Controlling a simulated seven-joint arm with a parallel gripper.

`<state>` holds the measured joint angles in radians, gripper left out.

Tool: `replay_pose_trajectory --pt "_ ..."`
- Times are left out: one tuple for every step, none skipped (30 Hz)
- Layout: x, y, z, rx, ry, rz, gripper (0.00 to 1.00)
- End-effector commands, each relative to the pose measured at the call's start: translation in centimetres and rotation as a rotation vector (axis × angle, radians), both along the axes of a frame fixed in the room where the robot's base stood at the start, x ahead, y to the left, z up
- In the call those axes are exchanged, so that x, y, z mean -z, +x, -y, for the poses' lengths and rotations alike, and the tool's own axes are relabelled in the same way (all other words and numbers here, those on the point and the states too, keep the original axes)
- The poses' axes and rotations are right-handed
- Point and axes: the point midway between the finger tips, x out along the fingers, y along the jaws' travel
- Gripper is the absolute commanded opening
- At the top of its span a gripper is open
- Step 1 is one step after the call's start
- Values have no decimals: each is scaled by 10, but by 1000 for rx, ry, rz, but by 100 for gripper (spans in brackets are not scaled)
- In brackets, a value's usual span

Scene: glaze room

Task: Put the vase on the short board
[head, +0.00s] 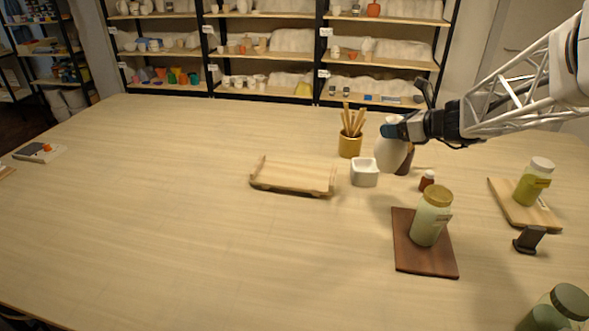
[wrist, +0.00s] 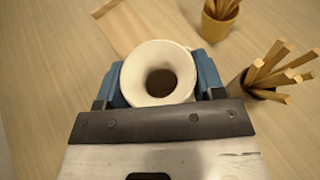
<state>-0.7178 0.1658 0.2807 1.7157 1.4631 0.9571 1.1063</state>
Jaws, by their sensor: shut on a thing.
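The cream vase (head: 388,157) is held upright in my gripper (head: 394,132), right of centre in the head view. In the wrist view, its round open mouth (wrist: 158,72) sits between my blue fingers, which are shut on it. I cannot tell if its base touches the table. A light wooden board with raised ends (head: 293,175) lies left of it and is empty. A dark brown board (head: 425,260) lies in front and bears a green jar. A light board (head: 533,216) at the right bears another jar. Which one is the short board is not clear.
A white square dish (head: 364,176) stands between the vase and the empty board. A gold cup of sticks (head: 349,147) stands behind; a dark cup (wrist: 240,83) is close by the vase. A small brown bottle (head: 427,181) and black stand (head: 529,240) are rightward. The table's left is mostly clear.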

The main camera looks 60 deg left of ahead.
Motion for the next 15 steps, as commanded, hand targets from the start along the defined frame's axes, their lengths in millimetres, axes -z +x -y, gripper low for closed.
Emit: replay_pose_trajectory --pt "-1 -9 -14 -12 2 1 3" --pt "-2 -14 -21 -17 2 2 3" --pt "-2 -19 -30 -23 2 2 3" --pt "-1 -24 -37 -28 2 2 3" --pt "-1 -29 -44 -33 2 2 3" --pt "-1 -35 -53 -40 2 1 3" --pt "-1 -41 -61 -46 3 0 3" --pt "-1 -46 -67 -50 3 0 3" --pt "-2 -52 -76 -57 4 0 3" --pt "-2 -58 -84 -62 4 -1 3" --pt "-2 -63 -90 -66 4 -1 3" --pt "-2 -70 -99 -72 5 -3 3" --pt "-1 -76 -106 -78 5 -3 3" --pt "-1 -82 -112 -82 5 -4 3" --pt "-1 -89 -121 -89 6 -4 3"
